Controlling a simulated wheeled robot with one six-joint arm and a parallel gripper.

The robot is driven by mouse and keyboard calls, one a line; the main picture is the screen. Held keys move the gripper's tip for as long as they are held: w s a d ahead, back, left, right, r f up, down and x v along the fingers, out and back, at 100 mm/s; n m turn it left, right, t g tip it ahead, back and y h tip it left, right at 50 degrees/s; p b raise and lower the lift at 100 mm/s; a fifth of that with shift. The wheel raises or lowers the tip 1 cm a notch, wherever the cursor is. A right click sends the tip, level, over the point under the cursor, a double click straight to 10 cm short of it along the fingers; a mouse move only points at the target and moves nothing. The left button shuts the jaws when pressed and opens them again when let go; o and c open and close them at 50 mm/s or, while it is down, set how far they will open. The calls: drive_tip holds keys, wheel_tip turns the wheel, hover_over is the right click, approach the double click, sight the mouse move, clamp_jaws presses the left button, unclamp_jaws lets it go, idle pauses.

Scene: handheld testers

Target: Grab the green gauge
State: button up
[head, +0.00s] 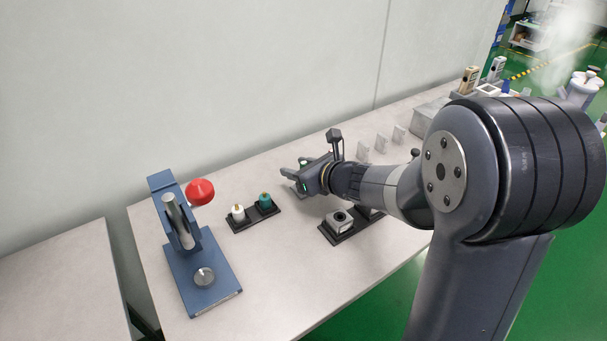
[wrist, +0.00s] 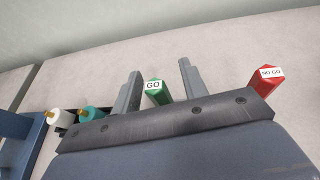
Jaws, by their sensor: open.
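The green gauge (wrist: 157,96) has a white "GO" label on its end and shows in the wrist view between the two fingers of my gripper (wrist: 160,72). The fingers stand apart on either side of it, with visible gaps, and do not appear to touch it. Its lower part is hidden behind my gripper body. The red gauge (wrist: 267,80), labelled "NO GO", is to the right, outside the fingers. In the head view my gripper (head: 290,176) is open, low over the table, and largely hides the gauge.
A white piece (head: 238,213) and a teal piece (head: 265,202) stand in a black holder left of my gripper. A blue press (head: 204,265) with a red knob stands further left. A black base with grey fixtures (head: 340,220) is in front. Small grey stands (head: 381,143) lie behind.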

drive_tip(key=shift+c, duration=0.4)
clamp_jaws()
drive_tip(key=shift+r, duration=0.1)
